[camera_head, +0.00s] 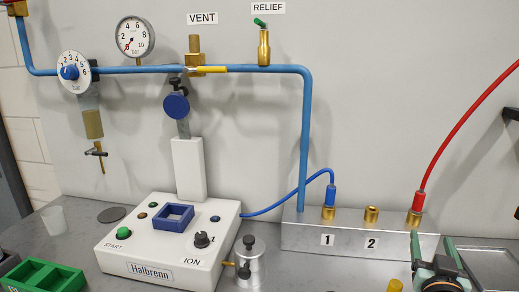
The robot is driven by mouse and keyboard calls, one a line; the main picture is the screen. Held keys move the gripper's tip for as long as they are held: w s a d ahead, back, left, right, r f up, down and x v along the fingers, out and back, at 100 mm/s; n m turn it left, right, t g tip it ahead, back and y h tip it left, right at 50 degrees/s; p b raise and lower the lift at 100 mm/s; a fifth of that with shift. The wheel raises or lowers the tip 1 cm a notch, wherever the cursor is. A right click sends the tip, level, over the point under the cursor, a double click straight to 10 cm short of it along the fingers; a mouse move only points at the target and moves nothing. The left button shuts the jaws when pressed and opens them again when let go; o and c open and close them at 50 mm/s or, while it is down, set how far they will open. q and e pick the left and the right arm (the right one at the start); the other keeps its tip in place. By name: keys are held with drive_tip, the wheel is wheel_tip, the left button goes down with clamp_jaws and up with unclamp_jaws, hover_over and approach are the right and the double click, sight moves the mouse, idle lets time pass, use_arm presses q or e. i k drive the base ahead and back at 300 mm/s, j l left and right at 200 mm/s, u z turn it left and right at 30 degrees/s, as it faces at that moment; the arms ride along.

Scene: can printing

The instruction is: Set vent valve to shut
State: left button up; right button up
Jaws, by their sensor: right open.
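The vent valve (195,57) is a brass fitting on the blue pipe, under the VENT label (202,18). Its yellow lever (212,69) lies level along the pipe and points right. My right gripper (434,247) is at the bottom right, open and empty, its two fingers pointing up and away. It is far below and to the right of the valve, near the front of the grey manifold block (290,242). My left gripper is not in view.
A relief valve (264,48) with a green tip and a pressure gauge (135,38) flank the vent valve. A white Halbrenn machine (120,250) stands below. A red hose (465,130) rises at the right. The wall between the blue pipe and red hose is clear.

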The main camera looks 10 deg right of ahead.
sight(199, 69)
drive_tip(key=k+j, duration=0.9)
drive_tip(key=k, duration=0.05)
